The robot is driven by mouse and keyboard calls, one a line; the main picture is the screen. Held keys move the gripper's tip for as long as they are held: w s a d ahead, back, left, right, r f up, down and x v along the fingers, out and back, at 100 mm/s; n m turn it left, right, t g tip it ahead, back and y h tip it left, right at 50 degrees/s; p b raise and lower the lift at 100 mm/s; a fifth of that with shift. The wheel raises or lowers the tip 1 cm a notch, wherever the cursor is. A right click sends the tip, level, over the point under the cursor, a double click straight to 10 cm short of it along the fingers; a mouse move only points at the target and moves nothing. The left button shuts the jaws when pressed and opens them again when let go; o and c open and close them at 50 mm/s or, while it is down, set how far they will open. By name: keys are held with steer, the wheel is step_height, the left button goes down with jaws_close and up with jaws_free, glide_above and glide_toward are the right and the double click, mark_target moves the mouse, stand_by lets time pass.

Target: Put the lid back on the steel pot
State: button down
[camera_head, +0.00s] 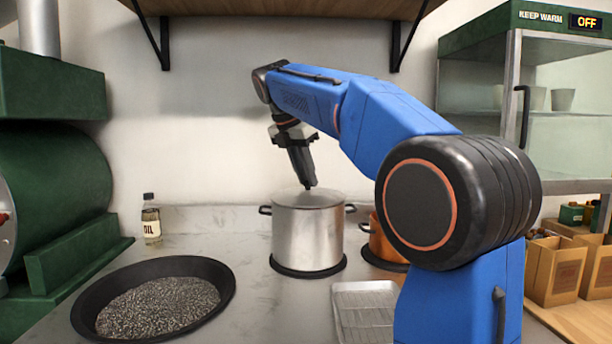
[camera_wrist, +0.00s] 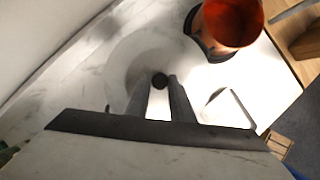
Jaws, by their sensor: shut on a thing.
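The steel pot (camera_head: 308,241) stands upright on a dark round burner in the middle of the counter. Its lid (camera_head: 290,200) is level over the pot's mouth, at the rim; I cannot tell whether a thin gap is left. My gripper (camera_head: 308,186) points down from above and is shut on the lid's dark knob. In the wrist view, the knob (camera_wrist: 159,80) sits between the fingertips of my gripper (camera_wrist: 160,82). The pale, shiny lid (camera_wrist: 135,55) spreads around it, and the steel pot's body is hidden there.
A copper-orange pot (camera_head: 383,243) stands close on the right, partly behind my arm. A wire-racked tray (camera_head: 364,309) lies in front of it. A black pan of dark grains (camera_head: 225,290) and an oil bottle (camera_head: 151,220) are on the left. A shelf (camera_head: 280,8) hangs above.

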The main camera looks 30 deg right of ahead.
steer(key=c, duration=1)
jaws_free()
steer(key=shift+r, duration=0.1)
steer(key=shift+r, duration=3.4)
steer(key=shift+c, duration=0.6)
jaws_close()
steer(key=shift+f, duration=2.8)
